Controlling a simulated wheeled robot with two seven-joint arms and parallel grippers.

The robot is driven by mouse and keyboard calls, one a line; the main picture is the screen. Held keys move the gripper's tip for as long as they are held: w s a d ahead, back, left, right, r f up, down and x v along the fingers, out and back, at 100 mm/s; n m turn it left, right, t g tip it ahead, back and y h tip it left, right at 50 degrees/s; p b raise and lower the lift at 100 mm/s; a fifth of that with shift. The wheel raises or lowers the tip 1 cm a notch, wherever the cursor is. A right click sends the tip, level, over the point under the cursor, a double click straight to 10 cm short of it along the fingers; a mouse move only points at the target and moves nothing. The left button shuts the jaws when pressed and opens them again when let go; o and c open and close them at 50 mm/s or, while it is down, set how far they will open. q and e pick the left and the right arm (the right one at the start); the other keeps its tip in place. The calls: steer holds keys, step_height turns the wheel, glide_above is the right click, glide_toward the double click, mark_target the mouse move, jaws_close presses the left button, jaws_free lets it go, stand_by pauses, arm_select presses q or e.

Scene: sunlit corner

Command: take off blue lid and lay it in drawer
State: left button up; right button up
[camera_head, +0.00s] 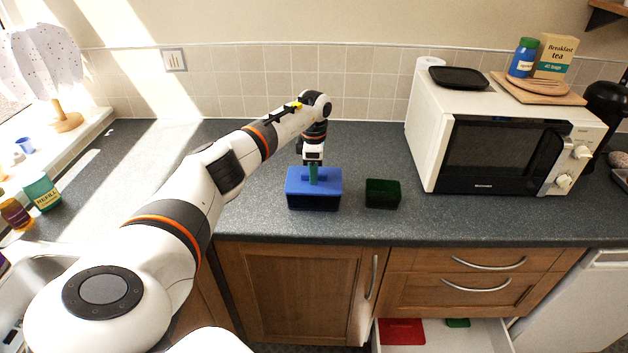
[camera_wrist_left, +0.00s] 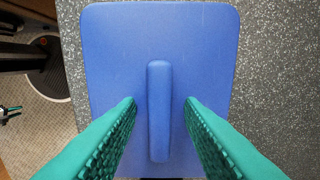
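The blue lid (camera_head: 298,186) lies on a dark box (camera_head: 314,203) on the counter, left of the microwave. In the left wrist view the lid (camera_wrist_left: 205,50) has a raised bar handle (camera_wrist_left: 159,110) along its middle. My left gripper (camera_head: 313,181) points down over the lid. In the wrist view its green fingers (camera_wrist_left: 160,102) stand on both sides of the handle, with a gap to it on each side. The gripper is open and empty. The drawer (camera_head: 468,341) is pulled out low at the front and holds a red lid (camera_head: 401,331) and a green lid (camera_head: 458,322).
A dark green open box (camera_head: 382,194) stands just right of the blue-lidded box. A white microwave (camera_head: 425,130) stands farther right. Closed drawers with metal handles (camera_head: 478,284) sit above the open one.

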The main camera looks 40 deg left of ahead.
arm_select(q)
jaws_close()
steer(key=shift+r, duration=0.15)
